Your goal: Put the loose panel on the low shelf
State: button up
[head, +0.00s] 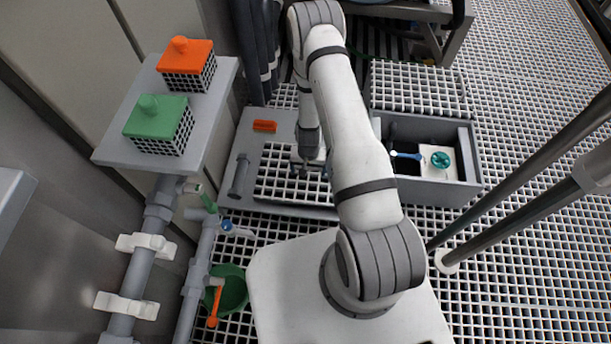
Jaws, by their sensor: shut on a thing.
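A white grid panel (285,183) is under my gripper (308,168), near the middle of the head view. My gripper points down and is shut at the panel's upper right part; my forearm hides some of that area. The exact grip is too small to make out. The panel appears within the outline of a low grey shelf (246,150), and I cannot tell whether it rests on it or is just above it.
A grey open box (464,150) right of my arm holds a white plate with a green wheel. Another grid panel (420,88) lies behind it. A higher left shelf (118,143) carries orange and green grid blocks. Pipes and a green bucket (232,290) stand front left; dark poles cross the right.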

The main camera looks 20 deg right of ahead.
aim_at(308, 174)
jog(key=shift+f+b, duration=1.25)
jog(key=shift+f, duration=0.3)
jog(key=shift+f, duration=0.15)
jog(key=o, duration=1.3)
jog(key=shift+o, duration=0.2)
